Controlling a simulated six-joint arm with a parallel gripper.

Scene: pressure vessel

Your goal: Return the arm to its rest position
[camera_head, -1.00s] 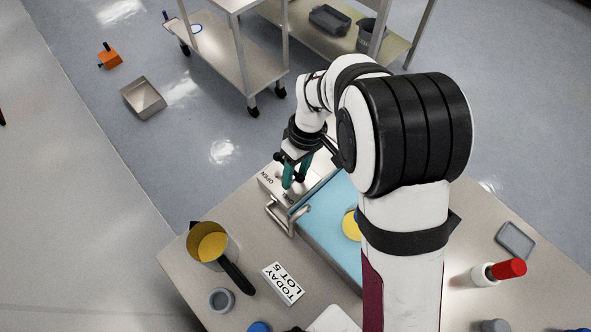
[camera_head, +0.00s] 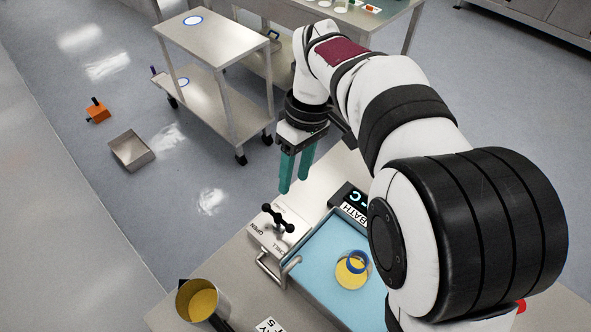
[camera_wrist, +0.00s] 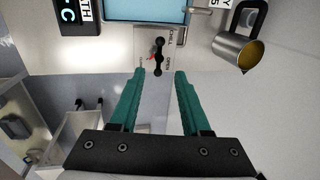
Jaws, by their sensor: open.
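My gripper (camera_head: 294,188) has two green fingers that point down, apart and empty, in the head view. It hangs above the table's far edge, clear of the black valve handle (camera_head: 278,218) on the white panel marked OPEN and CHILL (camera_head: 262,240). In the wrist view the open fingers (camera_wrist: 159,75) frame the same black handle (camera_wrist: 158,56), with a gap between them and it. The blue bath (camera_head: 318,262) stands beside the panel, with a yellow-filled round vessel (camera_head: 352,270) in it.
A metal jug of yellow liquid (camera_head: 202,300) stands at the table's front left; it also shows in the wrist view (camera_wrist: 236,46). A steel cart (camera_head: 225,105) stands behind. A metal tray (camera_head: 131,150) and an orange object (camera_head: 97,111) lie on the floor. Space around the gripper is free.

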